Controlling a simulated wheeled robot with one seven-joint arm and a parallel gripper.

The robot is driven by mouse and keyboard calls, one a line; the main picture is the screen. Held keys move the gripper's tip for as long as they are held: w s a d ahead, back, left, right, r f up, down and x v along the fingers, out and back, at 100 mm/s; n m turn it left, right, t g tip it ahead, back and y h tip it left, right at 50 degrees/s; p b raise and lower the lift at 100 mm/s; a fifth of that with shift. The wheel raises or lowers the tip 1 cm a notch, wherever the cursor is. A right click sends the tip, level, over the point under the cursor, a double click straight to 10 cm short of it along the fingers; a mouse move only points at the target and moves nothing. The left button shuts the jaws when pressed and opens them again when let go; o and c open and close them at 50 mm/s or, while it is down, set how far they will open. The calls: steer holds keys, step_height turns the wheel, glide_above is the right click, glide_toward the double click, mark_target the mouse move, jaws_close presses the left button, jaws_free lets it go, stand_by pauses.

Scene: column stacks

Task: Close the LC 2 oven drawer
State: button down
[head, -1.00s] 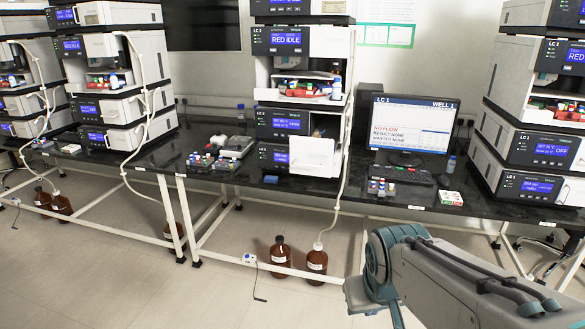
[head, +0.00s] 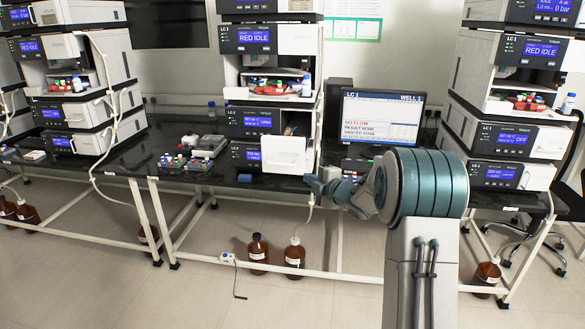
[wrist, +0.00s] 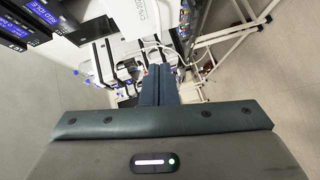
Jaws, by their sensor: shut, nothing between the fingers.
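A white drawer front with a handle (head: 287,154) stands forward of the lowest units of the middle column stack (head: 268,75), so this drawer is open. The stack's small label is too small to read surely as LC 2. My gripper (head: 318,184) is right of and slightly below the drawer front, in front of the bench edge. Its fingers (wrist: 160,85) show in the wrist view, shut together and empty. Whether they touch anything is not clear from the head view; I see no contact.
A monitor (head: 382,120) stands right of the middle stack, partly behind my arm. Another stack (head: 507,140) stands further right. Vials and small trays (head: 195,155) lie on the black bench to the left. Brown bottles (head: 294,254) stand on the floor below.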

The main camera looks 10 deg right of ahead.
mark_target(292, 168)
steer(key=shift+n, duration=0.3)
steer(key=shift+w+d+f+p+x, duration=0.15)
steer(key=shift+d+p+x, duration=0.45)
steer(key=shift+x, duration=1.6)
steer(key=shift+w+d+f+p+x, duration=0.15)
steer(key=shift+p+x, duration=0.8)
steer(key=shift+x, duration=1.25)
steer(key=shift+w+d+p+x, duration=0.25)
steer(key=shift+p+x, duration=0.55)
steer(key=shift+x, duration=1.4)
steer(key=shift+s, duration=0.1)
